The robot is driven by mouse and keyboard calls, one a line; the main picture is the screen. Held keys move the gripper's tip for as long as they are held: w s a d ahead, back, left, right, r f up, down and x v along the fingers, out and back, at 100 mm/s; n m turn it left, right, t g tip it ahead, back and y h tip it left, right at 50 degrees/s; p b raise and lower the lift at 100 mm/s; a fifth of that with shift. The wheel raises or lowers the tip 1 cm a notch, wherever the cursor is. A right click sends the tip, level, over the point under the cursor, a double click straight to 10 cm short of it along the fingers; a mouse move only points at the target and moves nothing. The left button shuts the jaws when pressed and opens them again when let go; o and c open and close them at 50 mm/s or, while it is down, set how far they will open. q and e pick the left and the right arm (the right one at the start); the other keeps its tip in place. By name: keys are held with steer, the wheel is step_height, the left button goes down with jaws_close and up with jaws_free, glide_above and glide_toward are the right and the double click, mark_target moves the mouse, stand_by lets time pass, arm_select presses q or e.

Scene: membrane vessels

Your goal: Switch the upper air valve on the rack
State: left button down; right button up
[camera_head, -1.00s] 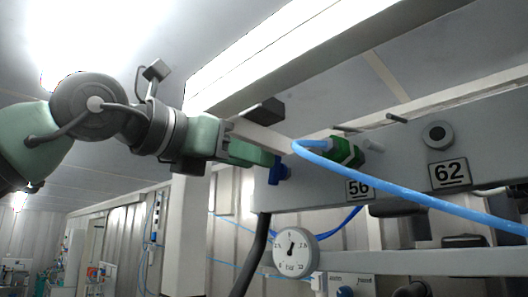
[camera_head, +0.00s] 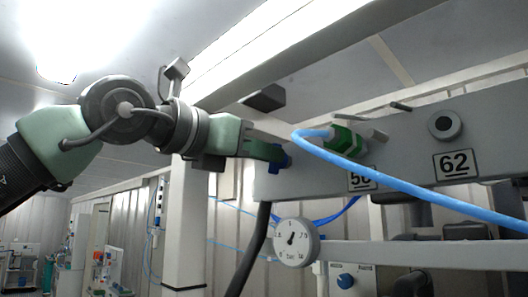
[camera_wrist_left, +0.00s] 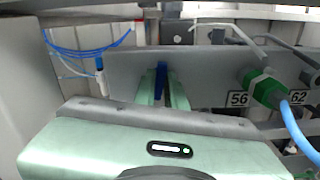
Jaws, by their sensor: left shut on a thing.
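The blue air valve handle (camera_head: 284,160) is at the left end of the grey rack panel (camera_head: 400,150). My left gripper (camera_head: 275,156) reaches it from the left, and its green fingers are shut on the handle. In the left wrist view the blue handle (camera_wrist_left: 161,80) stands upright between the two fingers (camera_wrist_left: 162,90), against the panel. The fingers hide part of the handle in the head view. My right gripper is not in view.
A green connector (camera_head: 345,140) with a thick blue hose (camera_head: 410,188) sticks out of the panel just right of the valve. Labels 56 and 62 (camera_head: 456,164) are on the panel. A white beam (camera_head: 290,55) runs above.

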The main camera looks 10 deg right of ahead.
arm_select(q)
steer(key=shift+s+f+m+p, duration=0.1)
steer(key=shift+m+p, duration=0.6)
steer(key=shift+m, duration=3.25)
steer(key=shift+s+m+p, duration=0.1)
steer(key=shift+m+p, duration=0.6)
steer(key=shift+m, duration=3.25)
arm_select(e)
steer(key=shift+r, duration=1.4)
arm_select(q)
steer(key=shift+d, duration=0.1)
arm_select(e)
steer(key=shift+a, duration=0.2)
arm_select(q)
steer(key=c, duration=1.5)
jaws_free()
steer(key=shift+o, duration=0.2)
steer(key=shift+w+d+f, duration=0.15)
steer(key=shift+d, duration=0.05)
steer(key=shift+a, duration=0.1)
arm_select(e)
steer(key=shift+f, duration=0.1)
